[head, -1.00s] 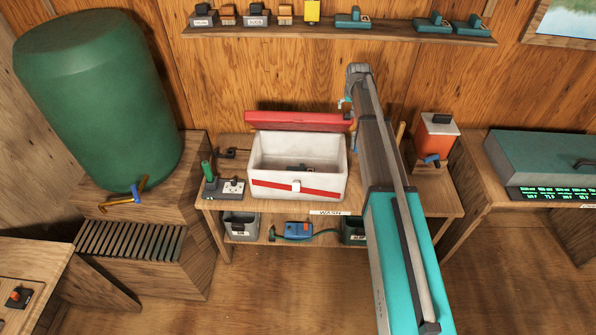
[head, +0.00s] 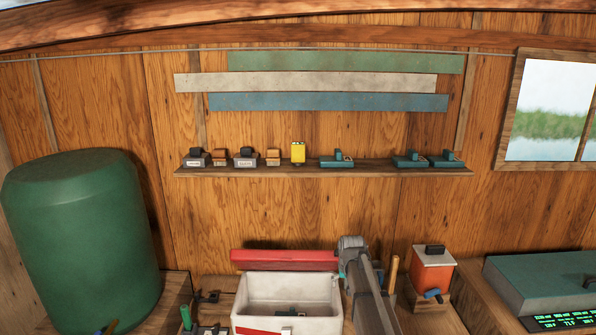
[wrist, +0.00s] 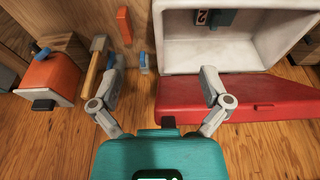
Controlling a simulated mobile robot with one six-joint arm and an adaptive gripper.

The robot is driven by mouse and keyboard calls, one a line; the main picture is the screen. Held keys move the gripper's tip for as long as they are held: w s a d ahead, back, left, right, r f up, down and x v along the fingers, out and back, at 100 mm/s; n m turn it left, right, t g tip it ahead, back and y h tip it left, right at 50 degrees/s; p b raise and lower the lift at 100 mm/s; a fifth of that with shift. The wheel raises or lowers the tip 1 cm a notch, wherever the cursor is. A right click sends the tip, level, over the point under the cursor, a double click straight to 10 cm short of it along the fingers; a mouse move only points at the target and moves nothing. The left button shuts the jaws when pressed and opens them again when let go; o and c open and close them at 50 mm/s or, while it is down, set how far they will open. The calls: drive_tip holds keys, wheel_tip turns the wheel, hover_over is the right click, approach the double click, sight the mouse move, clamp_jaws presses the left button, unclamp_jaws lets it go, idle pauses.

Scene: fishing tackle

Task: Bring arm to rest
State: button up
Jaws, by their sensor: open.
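My gripper (wrist: 163,82) is open and empty in the wrist view, its two grey fingers spread apart. The fingers are hardly visible there. The white cooler (head: 291,290) stands open on the bench with the red lid (head: 285,260) raised at its back.
An orange box (head: 432,272) stands right of my arm. A wooden-handled tool (wrist: 93,68) is close to the left finger. A shelf (head: 300,172) with several small items is above. A green barrel (head: 85,240) stands left, a teal case (head: 545,285) right.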

drive_tip(key=s+f+g+b, duration=0.1)
drive_tip(key=s+f+b, duration=0.6)
drive_tip(key=s, duration=0.7)
drive_tip(key=s+f+g+b, duration=0.1)
drive_tip(key=s+f+b, duration=0.7)
drive_tip(key=s, duration=0.6)
wheel_tip(320, 180, down, 2)
drive_tip(key=shift+s+d+f+g, duration=0.1)
drive_tip(key=shift+s+d+g, duration=0.15)
drive_tip(key=shift+d+g, duration=0.2)
drive_tip(key=c, duration=0.6)
drive_tip(key=shift+o, duration=0.2)
drive_tip(key=shift+d, duration=0.15)
